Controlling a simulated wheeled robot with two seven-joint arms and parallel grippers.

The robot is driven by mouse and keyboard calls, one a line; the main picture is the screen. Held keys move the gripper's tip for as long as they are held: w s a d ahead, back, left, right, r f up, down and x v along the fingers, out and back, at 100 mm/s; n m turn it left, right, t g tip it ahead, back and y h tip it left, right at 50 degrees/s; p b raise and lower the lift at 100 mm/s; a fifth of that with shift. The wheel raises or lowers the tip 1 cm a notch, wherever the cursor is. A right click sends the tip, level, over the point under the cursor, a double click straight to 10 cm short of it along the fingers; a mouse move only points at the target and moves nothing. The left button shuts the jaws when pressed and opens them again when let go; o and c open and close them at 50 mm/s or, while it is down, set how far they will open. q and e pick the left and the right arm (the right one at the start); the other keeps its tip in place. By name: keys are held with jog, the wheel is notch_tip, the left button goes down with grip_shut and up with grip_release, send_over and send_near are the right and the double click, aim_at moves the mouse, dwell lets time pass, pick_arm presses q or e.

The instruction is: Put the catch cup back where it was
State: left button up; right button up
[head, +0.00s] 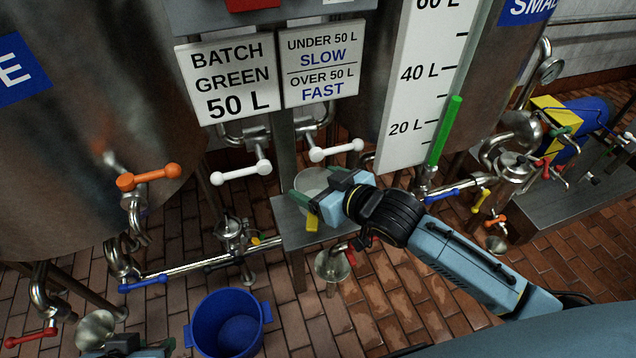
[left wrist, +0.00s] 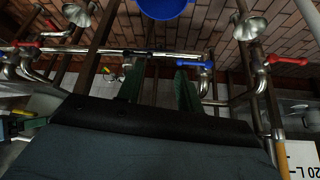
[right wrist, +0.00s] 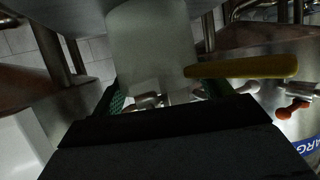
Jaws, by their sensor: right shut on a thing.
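The catch cup (head: 312,181) is a pale, translucent cup below the right white tap. A yellow handle (head: 312,218) shows beside it, and in the right wrist view (right wrist: 240,67) it juts out right of the cup (right wrist: 150,45). My right gripper (head: 318,196) is shut on the cup, with green fingers at its sides. The cup is at the small grey shelf (head: 290,234) on the post; whether its base touches the shelf is hidden. My left gripper (left wrist: 158,88) is open and empty. In the head view only its top shows at the bottom left edge.
A blue bucket (head: 229,322) stands on the brick floor. Pipes with blue (head: 143,283), red and orange (head: 149,177) valve handles flank the area. A level gauge stands right.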

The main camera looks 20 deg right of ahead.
jog(key=shift+f, duration=0.15)
jog(key=o, duration=1.1)
jog(key=shift+o, duration=0.2)
